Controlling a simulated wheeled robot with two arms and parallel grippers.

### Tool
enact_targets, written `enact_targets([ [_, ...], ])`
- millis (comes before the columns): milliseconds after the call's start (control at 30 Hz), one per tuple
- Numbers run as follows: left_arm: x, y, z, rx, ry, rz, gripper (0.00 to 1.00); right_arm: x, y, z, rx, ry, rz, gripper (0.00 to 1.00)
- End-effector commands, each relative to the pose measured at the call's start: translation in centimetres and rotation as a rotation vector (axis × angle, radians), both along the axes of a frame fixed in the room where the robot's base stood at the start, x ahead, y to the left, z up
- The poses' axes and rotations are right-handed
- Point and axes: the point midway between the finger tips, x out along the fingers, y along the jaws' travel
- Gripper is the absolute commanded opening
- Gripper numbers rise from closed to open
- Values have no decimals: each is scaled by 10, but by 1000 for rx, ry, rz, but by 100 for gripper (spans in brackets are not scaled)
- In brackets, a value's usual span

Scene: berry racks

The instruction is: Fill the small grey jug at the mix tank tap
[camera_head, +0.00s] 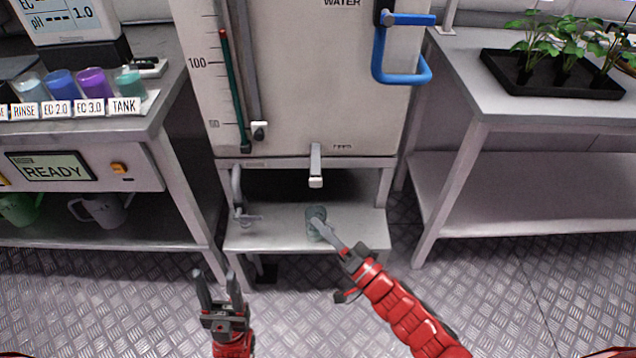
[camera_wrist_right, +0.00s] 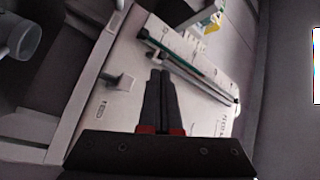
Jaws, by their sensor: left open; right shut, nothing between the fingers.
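A small grey-green vessel (camera_head: 314,212), which looks like the small grey jug, stands upright on the step below the mix tank tap (camera_head: 316,168). Its inside and handle are not clear. The tap also shows in the right wrist view (camera_wrist_right: 122,82). My right gripper (camera_head: 318,226) is shut and empty; its fingers overlap the vessel in the head view, and I cannot tell whether they touch it. The shut fingers also show in the right wrist view (camera_wrist_right: 160,90). My left gripper (camera_head: 219,284) is open and empty, low in front of the stand's left side.
The white tank (camera_head: 290,110) has a level gauge and a blue handle (camera_head: 405,70). A grey handled jug (camera_head: 100,209) and a green one (camera_head: 20,208) stand on the left bench's lower shelf. Labelled cups line the bench above.

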Motion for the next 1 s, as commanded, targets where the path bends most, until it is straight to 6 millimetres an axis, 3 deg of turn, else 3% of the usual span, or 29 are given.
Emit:
enact_targets([
  [167, 0, 0, -11, 0, 0, 0, 50, 14, 1, -2, 0, -5, 1, 0],
  [500, 0, 0, -44, 0, 0, 0, 50, 61, 1, -3, 0, -6, 1, 0],
  [700, 0, 0, -40, 0, 0, 0, 50, 80, 0, -1, -2, 0, 0, 0],
  [1000, 0, 0, -40, 0, 0, 0, 50, 87, 0, 0, 0, -1, -2, 0],
])
